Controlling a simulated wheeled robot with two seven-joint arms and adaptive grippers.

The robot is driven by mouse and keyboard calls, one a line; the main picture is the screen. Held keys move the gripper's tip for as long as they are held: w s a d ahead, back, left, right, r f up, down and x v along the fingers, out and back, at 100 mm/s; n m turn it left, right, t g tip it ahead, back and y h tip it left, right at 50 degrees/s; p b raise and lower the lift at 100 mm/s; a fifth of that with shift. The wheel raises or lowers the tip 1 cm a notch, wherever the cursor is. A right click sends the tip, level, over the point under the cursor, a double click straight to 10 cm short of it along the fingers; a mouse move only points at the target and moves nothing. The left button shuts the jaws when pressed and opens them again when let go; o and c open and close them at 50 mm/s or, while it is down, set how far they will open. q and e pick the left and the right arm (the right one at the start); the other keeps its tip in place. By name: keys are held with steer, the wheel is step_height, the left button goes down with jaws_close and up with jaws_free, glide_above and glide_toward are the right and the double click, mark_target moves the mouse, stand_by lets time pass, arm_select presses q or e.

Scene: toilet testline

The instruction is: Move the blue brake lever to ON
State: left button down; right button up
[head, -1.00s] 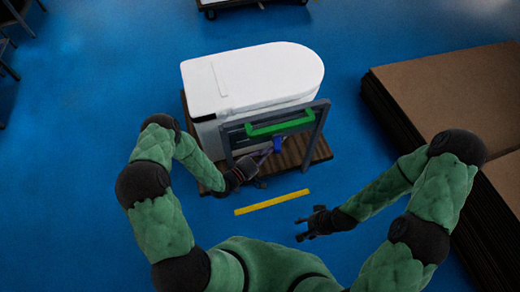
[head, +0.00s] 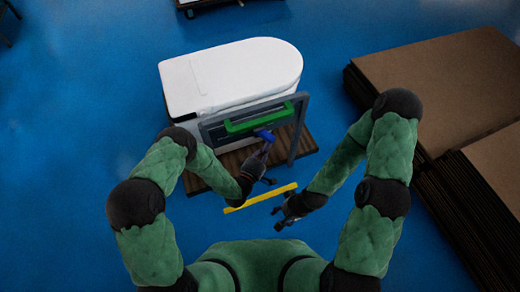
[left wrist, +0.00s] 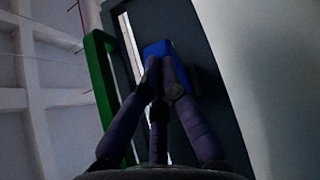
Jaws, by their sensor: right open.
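The blue brake lever (head: 265,135) is on the grey frame of the cart, just below the green handle bar (head: 260,117). It lies slanted, close under the bar. My left gripper (head: 264,152) is right at the lever from below. In the left wrist view, the gripper's fingers (left wrist: 161,62) converge on the blue lever (left wrist: 158,47) and partly cover it. I cannot tell whether they grip it or only touch it. My right gripper (head: 280,215) is open and empty, low over the floor near the yellow strip. The ON marking is not readable.
A white toilet (head: 230,75) stands on the cart's wooden base (head: 304,143) behind the frame. A yellow strip (head: 262,197) lies on the blue floor. Stacked brown boards (head: 430,80) are on the right.

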arm_select(q)
steer(key=shift+w+d, duration=0.15)
steer(key=shift+d, duration=0.4)
stand_by(0.4)
